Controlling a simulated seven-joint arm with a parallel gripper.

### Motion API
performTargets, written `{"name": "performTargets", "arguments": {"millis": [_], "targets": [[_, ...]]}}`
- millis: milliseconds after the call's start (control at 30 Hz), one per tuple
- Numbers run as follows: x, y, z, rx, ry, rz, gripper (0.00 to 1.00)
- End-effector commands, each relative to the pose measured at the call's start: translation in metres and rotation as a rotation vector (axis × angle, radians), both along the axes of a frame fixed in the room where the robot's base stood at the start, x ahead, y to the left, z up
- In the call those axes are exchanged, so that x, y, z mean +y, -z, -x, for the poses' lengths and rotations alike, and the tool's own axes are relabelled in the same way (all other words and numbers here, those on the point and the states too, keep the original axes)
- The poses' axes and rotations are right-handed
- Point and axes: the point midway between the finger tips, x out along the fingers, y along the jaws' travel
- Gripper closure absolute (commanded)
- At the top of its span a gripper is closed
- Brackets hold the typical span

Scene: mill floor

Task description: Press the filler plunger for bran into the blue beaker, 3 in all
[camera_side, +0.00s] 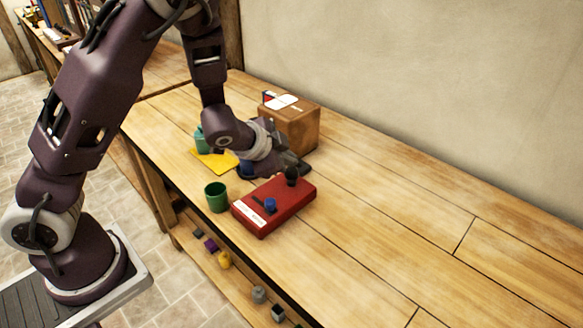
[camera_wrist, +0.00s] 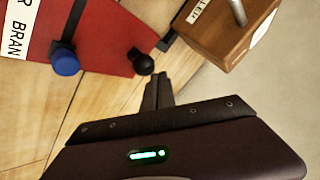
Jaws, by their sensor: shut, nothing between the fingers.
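The red box (camera_side: 285,208) lies on the bench with a white label; in the wrist view its label reads "R BRAN", partly cut off. It carries a blue knob (camera_wrist: 65,62) in a dark slot and a black round knob (camera_wrist: 140,62) at its edge; both also show in the side view. A blue object (camera_side: 246,168), perhaps the blue beaker, is mostly hidden behind my gripper. My gripper (camera_wrist: 157,82) is shut and empty, its fingertips close to the black knob. I cannot tell whether they touch it.
A green beaker (camera_side: 216,197) stands left of the red box. A teal vessel (camera_side: 200,141) stands by a yellow mat (camera_side: 217,163). A brown box (camera_side: 294,128) with labels stands behind my gripper. The bench (camera_side: 420,235) is clear to the right. Small items lie on a lower shelf.

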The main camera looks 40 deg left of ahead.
Motion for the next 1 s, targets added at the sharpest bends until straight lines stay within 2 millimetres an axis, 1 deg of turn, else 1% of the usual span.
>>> {"name": "performTargets", "arguments": {"millis": [1000], "targets": [[0.0, 0.01, 0.0, 0.001, 0.001, 0.0, 1.0]]}}
